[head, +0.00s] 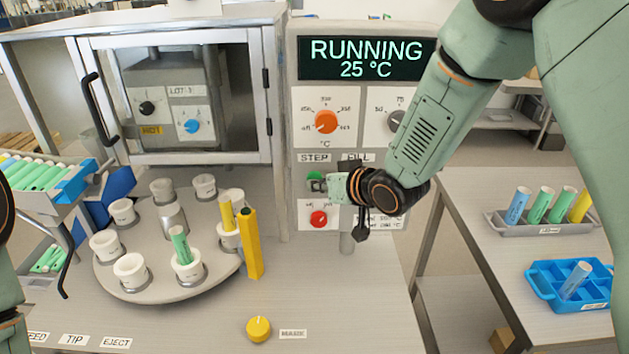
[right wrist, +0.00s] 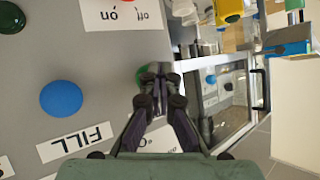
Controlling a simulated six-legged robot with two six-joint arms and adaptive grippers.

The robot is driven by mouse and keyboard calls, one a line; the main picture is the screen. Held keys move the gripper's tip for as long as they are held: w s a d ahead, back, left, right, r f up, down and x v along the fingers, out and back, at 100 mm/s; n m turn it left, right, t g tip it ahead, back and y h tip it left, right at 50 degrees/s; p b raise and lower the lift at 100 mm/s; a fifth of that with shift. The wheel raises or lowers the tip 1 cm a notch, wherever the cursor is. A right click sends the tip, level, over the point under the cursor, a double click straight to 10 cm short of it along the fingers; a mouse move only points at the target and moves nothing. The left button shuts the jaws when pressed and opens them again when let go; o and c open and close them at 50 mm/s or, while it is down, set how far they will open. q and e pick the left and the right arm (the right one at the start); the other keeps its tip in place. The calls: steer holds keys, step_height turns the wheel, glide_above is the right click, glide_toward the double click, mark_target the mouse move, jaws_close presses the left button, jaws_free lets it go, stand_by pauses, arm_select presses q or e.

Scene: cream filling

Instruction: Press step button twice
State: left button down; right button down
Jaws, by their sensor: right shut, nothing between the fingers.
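The green step button (head: 315,179) sits on the grey control panel under the STEP label (head: 314,157). It shows partly in the right wrist view (right wrist: 141,74), behind the fingertips. My right gripper (head: 326,186) is shut and empty, with its fingertips at the green button; I cannot tell whether they touch or press it. The closed fingers also show in the right wrist view (right wrist: 156,78). The display (head: 366,60) above reads RUNNING, 25 °C. My left gripper is out of view; only part of the left arm shows at the left edge.
A blue button (right wrist: 61,98) sits by the FILL label (right wrist: 76,142). A glass-doored cabinet (head: 195,100) stands left.

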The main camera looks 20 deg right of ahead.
steer(key=shift+s+a, duration=0.3)
steer(key=shift+s, duration=0.6)
steer(key=s, duration=0.2)
steer(key=s+a, duration=0.1)
steer(key=s, duration=0.1)
steer(key=shift+s+a, duration=0.15)
steer(key=shift+s, duration=0.25)
stand_by(0.3)
